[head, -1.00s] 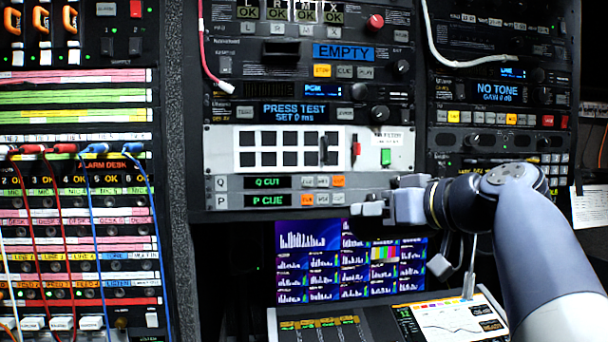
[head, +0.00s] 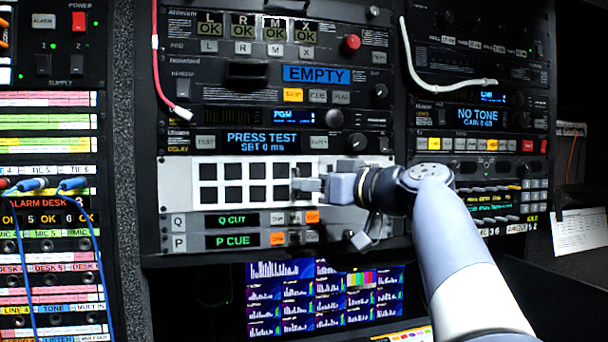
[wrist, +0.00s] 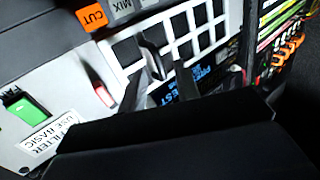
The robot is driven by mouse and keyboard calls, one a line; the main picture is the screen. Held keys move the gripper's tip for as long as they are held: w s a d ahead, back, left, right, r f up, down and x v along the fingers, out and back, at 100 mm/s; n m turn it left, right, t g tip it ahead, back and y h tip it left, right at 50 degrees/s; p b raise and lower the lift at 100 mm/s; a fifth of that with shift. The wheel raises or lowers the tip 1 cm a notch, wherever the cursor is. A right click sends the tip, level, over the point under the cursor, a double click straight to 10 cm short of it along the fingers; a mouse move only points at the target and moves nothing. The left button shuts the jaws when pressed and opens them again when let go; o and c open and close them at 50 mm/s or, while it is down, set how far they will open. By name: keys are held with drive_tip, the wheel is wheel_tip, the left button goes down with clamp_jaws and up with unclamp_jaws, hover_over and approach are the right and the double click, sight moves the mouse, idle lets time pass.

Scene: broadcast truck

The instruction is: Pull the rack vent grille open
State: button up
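The rack vent grille (head: 212,184) is a white panel with rows of black square openings, set in a light grey rack unit. It looks flush with that unit. It also shows in the wrist view (wrist: 208,37). A black upright handle (wrist: 150,54) stands at the grille's edge. In the head view my gripper (head: 304,184) covers most of the handle. In the wrist view my gripper (wrist: 159,76) is open, its two dark fingers apart and pointing at the handle. The handle shows between the fingertips; I cannot tell whether they touch it.
A red latch (wrist: 104,95) and a green switch (wrist: 28,108) sit on the same unit beside the grille. Q CUT and P CUE rows (head: 232,220) lie just below. A PRESS TEST display (head: 262,143) is above. A red cable (head: 156,75) hangs at left, a white one (head: 440,84) at right.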

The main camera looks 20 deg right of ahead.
drive_tip(key=shift+x, duration=1.1)
drive_tip(key=shift+c, duration=0.5)
clamp_jaws()
